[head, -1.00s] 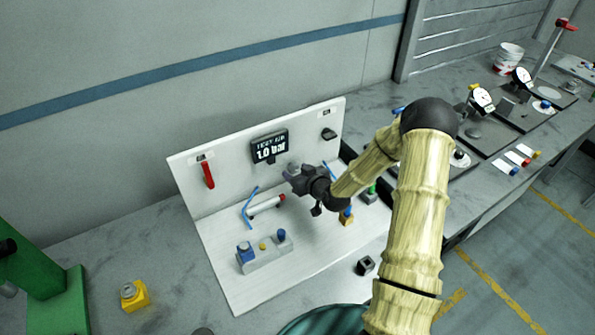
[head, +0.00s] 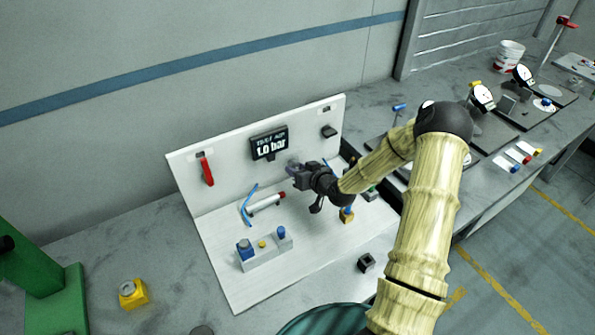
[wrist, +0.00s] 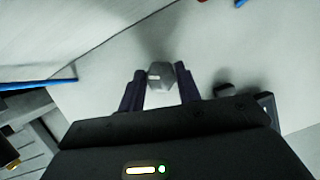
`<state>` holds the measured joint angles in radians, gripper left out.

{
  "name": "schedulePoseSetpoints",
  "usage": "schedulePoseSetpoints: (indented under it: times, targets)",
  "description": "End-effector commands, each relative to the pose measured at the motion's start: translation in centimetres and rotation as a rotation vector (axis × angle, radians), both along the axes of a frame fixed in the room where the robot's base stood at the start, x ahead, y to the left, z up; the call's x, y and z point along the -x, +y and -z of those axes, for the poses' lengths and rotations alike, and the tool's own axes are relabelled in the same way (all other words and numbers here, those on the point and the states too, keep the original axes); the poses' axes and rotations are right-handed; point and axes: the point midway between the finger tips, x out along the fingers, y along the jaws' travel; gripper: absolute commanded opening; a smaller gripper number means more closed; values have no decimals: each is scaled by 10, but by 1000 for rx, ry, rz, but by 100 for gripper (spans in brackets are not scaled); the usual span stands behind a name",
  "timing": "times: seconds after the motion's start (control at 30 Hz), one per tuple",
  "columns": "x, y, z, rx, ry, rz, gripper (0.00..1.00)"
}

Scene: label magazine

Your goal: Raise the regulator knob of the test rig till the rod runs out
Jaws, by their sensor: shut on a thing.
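The test rig (head: 215,258) is a white base with an upright back panel. Its dark display (head: 268,146) reads 1.0 bar. The regulator knob (wrist: 160,75) is a small grey faceted knob with a pale mark, in the wrist view between my fingers. My gripper (head: 291,170) is shut on it in front of the panel, below and right of the display; in the head view the gripper mostly hides the knob. A white cylinder (head: 262,205) with a red end lies low at the panel's foot, left of my gripper. I see no rod standing out of it clearly.
A red lever (head: 207,171) hangs on the panel's left and a dark fitting (head: 329,131) sits at its upper right. A grey block (head: 265,254) with blue knobs stands on the base. A yellow button box (head: 133,294) stands left on the bench.

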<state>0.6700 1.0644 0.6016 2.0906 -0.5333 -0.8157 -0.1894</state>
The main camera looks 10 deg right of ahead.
Motion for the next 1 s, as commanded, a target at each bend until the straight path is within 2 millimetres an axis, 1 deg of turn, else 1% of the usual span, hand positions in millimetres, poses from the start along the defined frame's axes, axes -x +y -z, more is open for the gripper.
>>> schedulePoseSetpoints:
  times: [0.13,0.4,0.43,0.53,0.87,1.0]
  targets:
    - [0,-1,0,-52,18,0,11]
    - [0,-1,0,-56,20,0,11]
    - [0,-1,0,-56,20,0,35]
    - [0,-1,0,-56,20,0,55]
    - [1,-1,0,-55,19,0,55]
    - [9,-5,-4,-54,19,1,55]
